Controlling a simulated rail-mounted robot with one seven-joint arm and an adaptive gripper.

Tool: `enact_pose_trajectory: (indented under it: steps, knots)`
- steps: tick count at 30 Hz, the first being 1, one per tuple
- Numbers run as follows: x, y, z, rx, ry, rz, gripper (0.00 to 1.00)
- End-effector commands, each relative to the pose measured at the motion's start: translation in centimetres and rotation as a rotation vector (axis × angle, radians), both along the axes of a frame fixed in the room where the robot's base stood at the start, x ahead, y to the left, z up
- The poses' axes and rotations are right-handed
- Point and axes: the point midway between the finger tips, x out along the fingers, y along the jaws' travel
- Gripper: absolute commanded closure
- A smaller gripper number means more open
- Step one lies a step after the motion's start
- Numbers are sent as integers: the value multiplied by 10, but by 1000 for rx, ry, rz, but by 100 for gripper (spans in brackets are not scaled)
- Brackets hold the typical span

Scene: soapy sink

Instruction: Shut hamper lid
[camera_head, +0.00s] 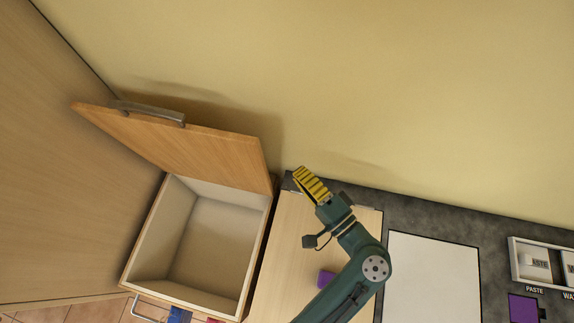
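The hamper (152,225) is a wooden box with a pale, empty inside, at the left. Its wooden lid (190,148) stands raised at the back of the box, towards the wall, with a grey metal handle (148,112) along its upper edge. The hamper is open. My gripper (302,176) has yellow ribbed fingers and is to the right of the lid and the hamper's back right corner, apart from both. The fingers overlap in this view, so I cannot tell whether they are open or shut. I see nothing held in them.
A wooden surface (283,245) under my arm carries a purple block (326,279). A white panel (432,275) lies on the dark counter (400,212), with a white tray (520,262) at the far right. A wooden panel stands left of the hamper; the yellow wall is behind.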

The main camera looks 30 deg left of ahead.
Motion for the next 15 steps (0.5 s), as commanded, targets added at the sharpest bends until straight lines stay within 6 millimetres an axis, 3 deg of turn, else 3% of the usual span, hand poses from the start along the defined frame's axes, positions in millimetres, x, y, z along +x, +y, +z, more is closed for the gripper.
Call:
enact_pose_trajectory:
  steps: [13,15]
  knots:
    - [40,84,8,1,2,2,100]
    - [29,81,7,0,7,-5,100]
